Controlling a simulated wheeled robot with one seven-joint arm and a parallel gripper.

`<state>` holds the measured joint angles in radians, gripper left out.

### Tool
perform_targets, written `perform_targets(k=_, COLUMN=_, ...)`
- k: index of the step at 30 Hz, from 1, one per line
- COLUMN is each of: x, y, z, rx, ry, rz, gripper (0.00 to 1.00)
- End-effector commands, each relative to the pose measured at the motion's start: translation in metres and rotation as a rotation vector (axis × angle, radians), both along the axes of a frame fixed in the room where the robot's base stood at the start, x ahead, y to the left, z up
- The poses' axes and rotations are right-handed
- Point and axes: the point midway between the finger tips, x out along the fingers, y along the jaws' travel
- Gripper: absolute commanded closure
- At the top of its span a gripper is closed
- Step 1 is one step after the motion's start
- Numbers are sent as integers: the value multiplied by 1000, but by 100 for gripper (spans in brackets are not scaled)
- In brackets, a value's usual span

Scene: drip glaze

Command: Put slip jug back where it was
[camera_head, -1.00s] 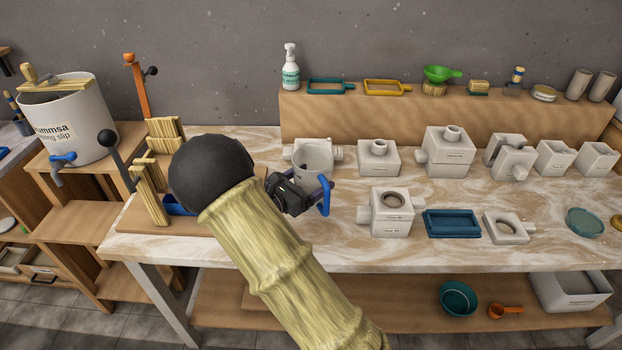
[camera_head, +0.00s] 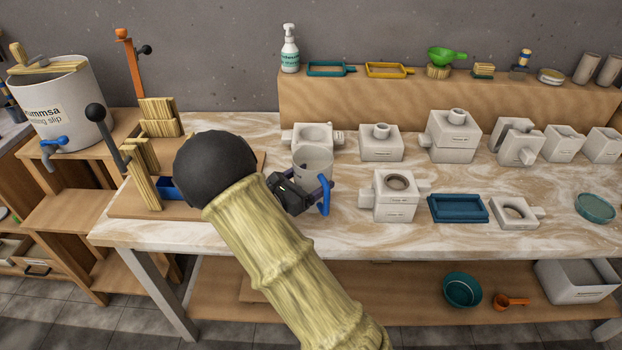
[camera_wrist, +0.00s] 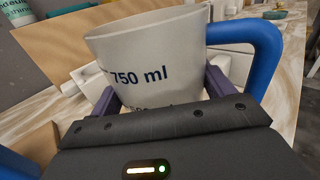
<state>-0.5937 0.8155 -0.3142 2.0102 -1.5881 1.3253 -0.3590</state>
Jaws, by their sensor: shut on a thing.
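The slip jug (camera_head: 312,164) is a pale, translucent cup with a blue handle and dark volume marks. In the wrist view the jug (camera_wrist: 150,68) fills the middle, with its "750 ml" mark facing me and its handle at the right. My gripper (camera_head: 306,195) is shut on the jug; its purple fingers (camera_wrist: 160,92) press both sides in the wrist view. The jug looks upright, in front of a white mould at the table's left part. My arm and gripper hide part of its lower body, so I cannot tell whether its base touches the table.
White plaster moulds (camera_head: 380,148) stand along the marbled table (camera_head: 300,235). A mould with a round hole (camera_head: 396,209) and a blue tray (camera_head: 458,222) lie right of the jug. A wooden press board (camera_head: 130,212) is at left. A raised shelf (camera_head: 400,99) runs behind.

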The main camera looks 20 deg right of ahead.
Motion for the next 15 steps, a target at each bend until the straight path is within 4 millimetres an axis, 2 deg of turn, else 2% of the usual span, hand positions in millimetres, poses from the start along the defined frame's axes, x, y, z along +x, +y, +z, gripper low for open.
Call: perform_targets(k=15, x=0, y=0, z=-5, rx=0, ry=-1, rz=0, gripper=62)
